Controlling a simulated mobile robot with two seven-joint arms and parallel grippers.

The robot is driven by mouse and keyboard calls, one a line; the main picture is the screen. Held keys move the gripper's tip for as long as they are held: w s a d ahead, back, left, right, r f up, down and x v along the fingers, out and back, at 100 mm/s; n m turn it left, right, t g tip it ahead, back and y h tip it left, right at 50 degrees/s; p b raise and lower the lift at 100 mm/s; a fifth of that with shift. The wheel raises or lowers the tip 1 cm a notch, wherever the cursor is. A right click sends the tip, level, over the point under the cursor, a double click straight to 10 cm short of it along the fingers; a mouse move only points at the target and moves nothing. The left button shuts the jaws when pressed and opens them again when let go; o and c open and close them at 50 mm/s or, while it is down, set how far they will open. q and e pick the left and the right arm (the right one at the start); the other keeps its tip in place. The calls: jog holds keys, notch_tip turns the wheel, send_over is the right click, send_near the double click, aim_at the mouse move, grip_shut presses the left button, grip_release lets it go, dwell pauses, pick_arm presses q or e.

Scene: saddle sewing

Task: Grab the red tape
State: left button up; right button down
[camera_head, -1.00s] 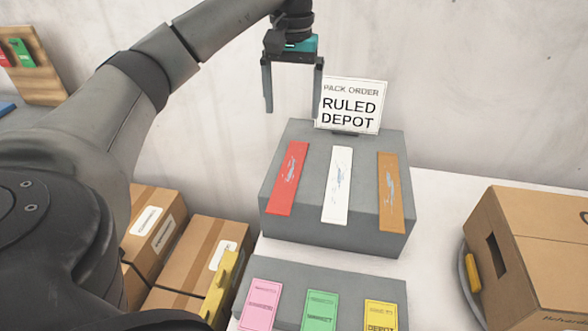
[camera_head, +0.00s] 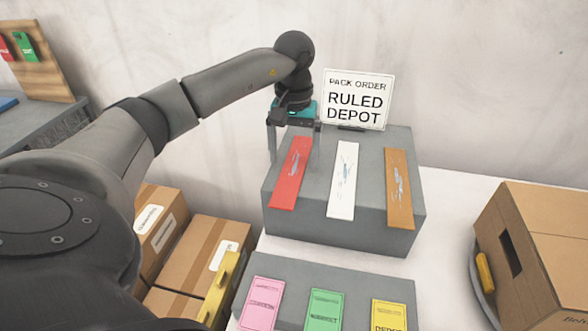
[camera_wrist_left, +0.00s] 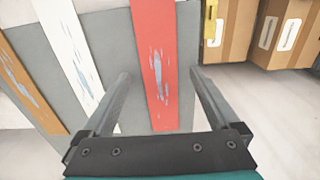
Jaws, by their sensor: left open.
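The red tape (camera_head: 291,174) is a flat strip lying on the left part of the grey block (camera_head: 350,235), beside a white strip (camera_head: 343,180) and a brown strip (camera_head: 399,188). My left gripper (camera_head: 294,160) is open and points down at the far end of the red tape, one finger on each side. In the left wrist view the red tape (camera_wrist_left: 155,70) runs between the open fingers (camera_wrist_left: 160,78), with no finger visibly touching it. My right gripper is not in view.
A sign (camera_head: 357,99) reading "PACK ORDER RULED DEPOT" stands behind the block. Pink (camera_head: 262,304), green (camera_head: 323,311) and yellow (camera_head: 388,315) cards lie on a lower grey block in front. An open-slotted cardboard box (camera_head: 540,250) stands at right, brown boxes (camera_head: 205,255) at lower left.

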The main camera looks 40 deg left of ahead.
pick_arm(q)
jog(key=shift+f, duration=0.4)
jog(key=shift+c, duration=0.2)
jog(key=c, duration=1.4)
